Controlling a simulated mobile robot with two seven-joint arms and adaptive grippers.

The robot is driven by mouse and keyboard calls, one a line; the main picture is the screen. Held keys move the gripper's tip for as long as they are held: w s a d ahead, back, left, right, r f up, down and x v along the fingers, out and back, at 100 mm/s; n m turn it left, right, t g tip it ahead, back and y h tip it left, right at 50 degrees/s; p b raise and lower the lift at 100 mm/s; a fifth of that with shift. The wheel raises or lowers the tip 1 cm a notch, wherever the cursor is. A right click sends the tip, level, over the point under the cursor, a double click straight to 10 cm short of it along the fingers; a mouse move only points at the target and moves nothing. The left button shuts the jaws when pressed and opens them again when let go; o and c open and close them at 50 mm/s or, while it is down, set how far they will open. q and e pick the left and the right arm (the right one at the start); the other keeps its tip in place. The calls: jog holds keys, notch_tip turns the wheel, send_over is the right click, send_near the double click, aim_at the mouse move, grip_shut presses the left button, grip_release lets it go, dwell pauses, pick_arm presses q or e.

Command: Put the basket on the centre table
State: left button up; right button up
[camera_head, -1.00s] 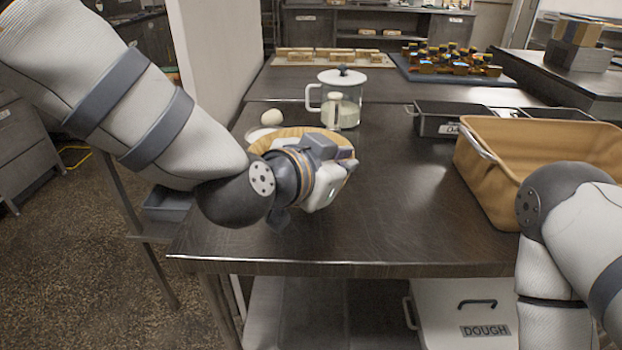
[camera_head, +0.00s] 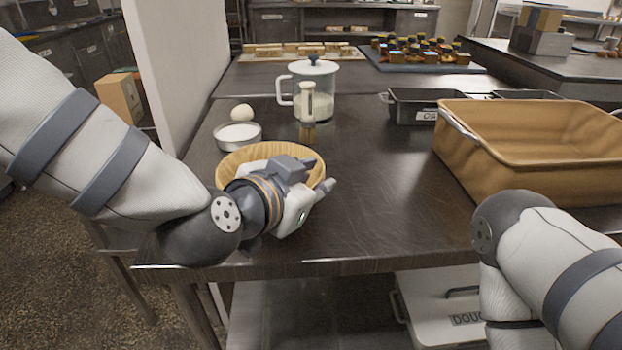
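The basket (camera_head: 240,160), a round tan bowl shape, is at the left end of the dark front table (camera_head: 370,235). My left gripper (camera_head: 322,175) is at its near right side, with its fingers at the rim, and appears shut on it. The wrist hides the basket's near side and base, so I cannot tell whether it touches the tabletop. My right arm (camera_head: 540,240) comes in at the lower right; its gripper is not in view.
A metal tin (camera_head: 237,134), an egg (camera_head: 242,112), a brush (camera_head: 308,112) and a lidded jar (camera_head: 318,75) stand behind the basket. A large tan bin (camera_head: 535,165) and dark trays (camera_head: 415,103) occupy the right. The middle front is clear. A white wall (camera_head: 185,80) borders the left.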

pick_arm(q)
jog(key=p+v, duration=0.3)
jog(key=v, duration=0.9)
pick_arm(e)
jog(key=shift+t, duration=0.9)
jog(key=w+r, duration=0.4)
jog(key=shift+w, duration=0.15)
pick_arm(q)
jog(key=shift+a, duration=0.1)
